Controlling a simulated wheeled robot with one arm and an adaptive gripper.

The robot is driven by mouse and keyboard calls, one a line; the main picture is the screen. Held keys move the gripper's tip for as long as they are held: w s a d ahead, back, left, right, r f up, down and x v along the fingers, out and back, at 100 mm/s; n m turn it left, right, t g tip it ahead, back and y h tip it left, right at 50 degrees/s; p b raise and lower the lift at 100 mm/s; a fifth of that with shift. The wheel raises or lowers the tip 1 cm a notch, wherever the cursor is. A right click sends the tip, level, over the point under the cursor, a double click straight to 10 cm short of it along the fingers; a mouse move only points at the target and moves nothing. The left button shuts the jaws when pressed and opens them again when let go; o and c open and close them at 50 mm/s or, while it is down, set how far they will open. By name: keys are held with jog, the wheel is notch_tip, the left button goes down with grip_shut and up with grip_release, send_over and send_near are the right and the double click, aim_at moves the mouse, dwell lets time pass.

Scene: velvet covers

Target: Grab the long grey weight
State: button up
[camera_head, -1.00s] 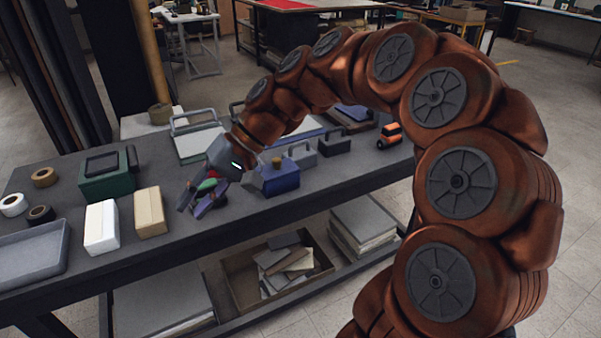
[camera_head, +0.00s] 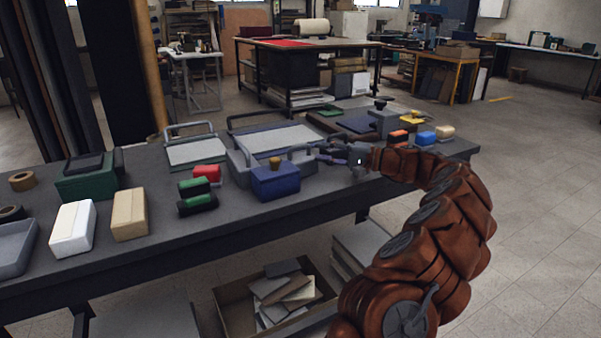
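A grey weight with a raised loop handle (camera_head: 300,156) stands on the bench, just behind and right of a blue block with a brass knob (camera_head: 274,182). A longer grey body (camera_head: 238,166) shows behind the blue block, partly hidden by it; I cannot tell whether the two grey parts are one piece. My gripper (camera_head: 326,154) is at the right end of these grey parts, its fingers pointing left. The fingers look apart, with nothing seen held. Whether they touch the handle is too small to tell.
Green rollers (camera_head: 196,196) and a red block (camera_head: 207,173) lie left of the blue block. White (camera_head: 73,229) and tan (camera_head: 129,214) boxes stand near the front edge. A framed panel (camera_head: 196,152) lies behind. An orange toy (camera_head: 398,138) is beyond my wrist.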

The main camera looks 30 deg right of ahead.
aim_at(302, 147)
jog(key=shift+b+x, duration=0.5)
jog(key=shift+x, duration=3.3)
jog(key=shift+w+d+r, duration=0.1)
jog(key=shift+w+d, duration=0.05)
jog(key=shift+d, duration=0.05)
grip_shut()
jog(key=shift+r, duration=0.1)
